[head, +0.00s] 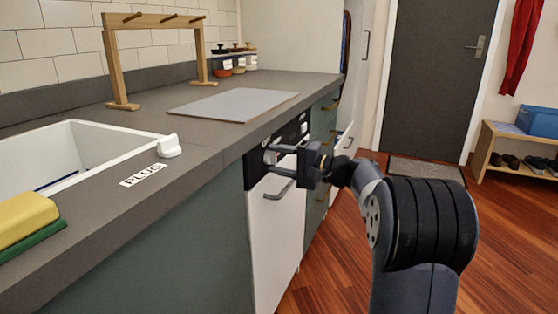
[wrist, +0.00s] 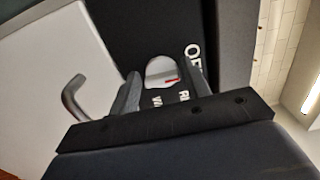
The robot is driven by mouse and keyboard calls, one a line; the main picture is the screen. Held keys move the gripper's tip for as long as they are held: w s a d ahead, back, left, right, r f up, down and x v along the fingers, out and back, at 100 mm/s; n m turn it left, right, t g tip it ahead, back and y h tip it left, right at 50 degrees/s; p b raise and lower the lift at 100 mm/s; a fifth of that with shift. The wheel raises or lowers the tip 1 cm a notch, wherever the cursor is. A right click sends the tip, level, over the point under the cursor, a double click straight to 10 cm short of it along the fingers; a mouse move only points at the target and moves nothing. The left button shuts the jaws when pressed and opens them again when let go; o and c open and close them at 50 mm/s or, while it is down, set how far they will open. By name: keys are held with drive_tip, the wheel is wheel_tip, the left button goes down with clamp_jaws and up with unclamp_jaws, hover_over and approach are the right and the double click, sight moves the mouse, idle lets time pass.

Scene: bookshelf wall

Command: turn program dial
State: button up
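The program dial (wrist: 162,72) is a pale round knob with a red mark, on the black front panel (wrist: 150,22) of a white appliance (head: 277,225) under the counter. In the wrist view it shows between the two fingers of my gripper (wrist: 161,90). The fingers are apart, one on each side of it, with narrow dark gaps; I cannot tell whether either touches it. White lettering beside the dial is partly hidden by my gripper. In the head view my gripper (head: 272,158) is at the panel and covers most of the dial.
A bar handle (head: 279,190) sticks out just below my gripper; it also shows at left in the wrist view (wrist: 78,98). The counter edge overhangs the panel. A sink (head: 80,150), sponge (head: 25,220) and grey mat (head: 235,104) are on the counter. Wooden floor lies right.

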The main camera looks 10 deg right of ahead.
drive_tip(key=shift+o, duration=1.2)
drive_tip(key=shift+d, duration=0.1)
drive_tip(key=p+v, duration=0.3)
drive_tip(key=v, duration=0.7)
drive_tip(key=shift+s+d, duration=0.25)
drive_tip(key=b+x, duration=0.3)
drive_tip(key=x, duration=0.8)
drive_tip(key=shift+d+r+p, duration=0.1)
drive_tip(key=shift+p, duration=0.2)
